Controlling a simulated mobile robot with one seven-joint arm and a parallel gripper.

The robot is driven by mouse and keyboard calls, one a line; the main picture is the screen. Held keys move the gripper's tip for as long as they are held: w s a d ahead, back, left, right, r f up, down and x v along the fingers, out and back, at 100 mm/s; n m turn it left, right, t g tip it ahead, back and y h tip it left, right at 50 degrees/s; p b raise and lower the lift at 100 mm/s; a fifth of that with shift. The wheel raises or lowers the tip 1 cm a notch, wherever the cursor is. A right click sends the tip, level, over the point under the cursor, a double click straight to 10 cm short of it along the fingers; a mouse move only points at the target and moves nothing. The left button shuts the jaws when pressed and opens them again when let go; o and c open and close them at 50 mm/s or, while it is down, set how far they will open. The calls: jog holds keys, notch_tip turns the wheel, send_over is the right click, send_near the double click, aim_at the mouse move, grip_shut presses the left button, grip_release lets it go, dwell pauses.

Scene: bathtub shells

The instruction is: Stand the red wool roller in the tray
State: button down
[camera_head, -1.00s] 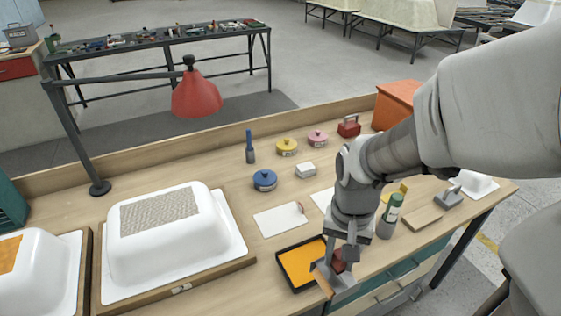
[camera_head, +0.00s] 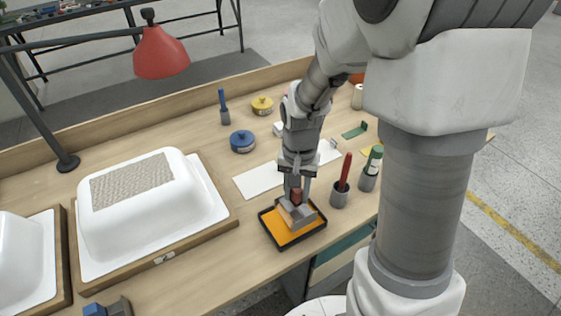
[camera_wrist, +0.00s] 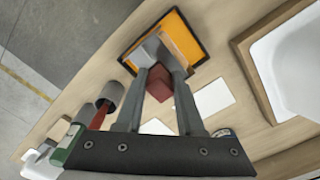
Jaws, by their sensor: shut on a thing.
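The tray (camera_head: 270,231) has a black rim and an orange floor, near the bench's front edge. It also shows in the wrist view (camera_wrist: 200,45). My gripper (camera_head: 296,188) points down over it, shut on a dark red grip, which I take to be part of the red wool roller (camera_head: 297,197). A grey, wood-edged body spreads below the grip, within the tray's outline. In the wrist view the red grip (camera_wrist: 160,85) sits between the fingers, the grey part beyond. Whether it touches the tray floor I cannot tell.
Right of the tray stand a grey cup with a red handle (camera_head: 342,180) and a cup with a green-topped item (camera_head: 372,163). A white sheet (camera_head: 258,181) lies behind; a white tub shell (camera_head: 140,205) stands left. Blue (camera_head: 242,141) and yellow (camera_head: 262,105) tins are farther back.

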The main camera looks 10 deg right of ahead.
aim_at(294, 200)
jog(key=shift+w+a+f, duration=0.1)
jog(key=shift+w+f, duration=0.3)
jog(key=shift+w, duration=0.2)
jog(key=shift+f+b, duration=0.3)
jog(key=shift+f, duration=1.7)
jog(key=shift+f, duration=0.1)
jog(key=shift+f, duration=0.15)
jog(key=c, duration=0.5)
grip_release()
jog(key=shift+r, duration=0.2)
